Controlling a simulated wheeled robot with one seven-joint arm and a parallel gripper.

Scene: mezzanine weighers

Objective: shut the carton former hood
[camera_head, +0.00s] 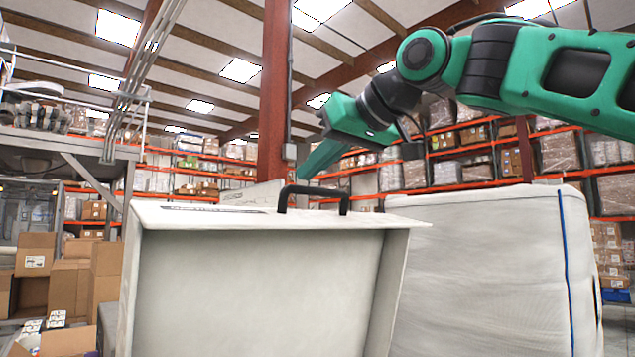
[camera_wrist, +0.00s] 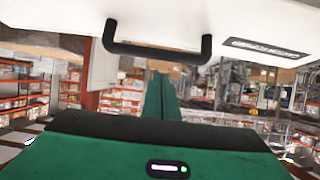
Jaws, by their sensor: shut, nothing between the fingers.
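The carton former hood (camera_head: 265,295) is a cream box-like cover that stands raised in the head view, its hollow side facing the camera. A black bar handle (camera_head: 313,193) sits on its top panel, with a dark label strip to the left. In the wrist view the hood (camera_wrist: 215,22) fills the top, with the handle (camera_wrist: 157,50) across the upper middle. My gripper (camera_head: 306,171) is shut and empty, just above and beyond the handle in the head view. In the wrist view its green fingers (camera_wrist: 160,82) point toward the handle; I cannot tell whether they touch it.
A large white wrapped block (camera_head: 490,270) with a blue strap stands right of the hood. Cardboard boxes (camera_head: 70,285) are stacked at the left, below a steel mezzanine (camera_head: 70,140). A rust-red column (camera_head: 274,90) rises behind the hood. Pallet racks (camera_head: 470,155) line the background.

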